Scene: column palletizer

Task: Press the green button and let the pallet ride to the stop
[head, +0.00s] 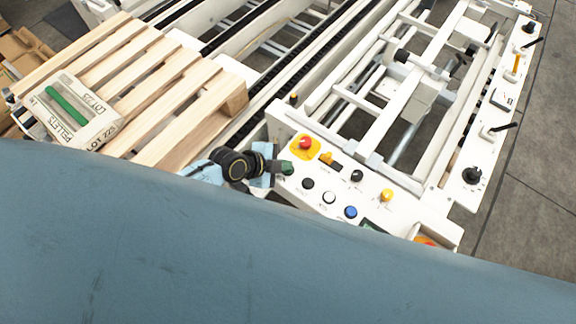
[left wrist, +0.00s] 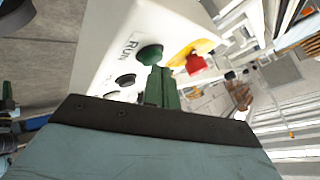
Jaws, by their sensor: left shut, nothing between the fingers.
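The green button (left wrist: 150,54) is a dark round cap on the white control box, beside the word RUN in the left wrist view. My left gripper (left wrist: 162,86) is shut and empty, its green fingertips right by the button; I cannot tell whether they touch it. In the head view my left gripper (head: 284,167) is at the left edge of the control panel, where fingertips and button blend together. The wooden pallet (head: 165,75) lies at upper left beside the dark chain conveyor. I cannot make out the stop.
The white panel (head: 316,178) carries a red emergency button (head: 305,143) on yellow, close to the green one, and black, white, blue (head: 351,212) and yellow buttons. A white lift frame (head: 400,85) stands behind.

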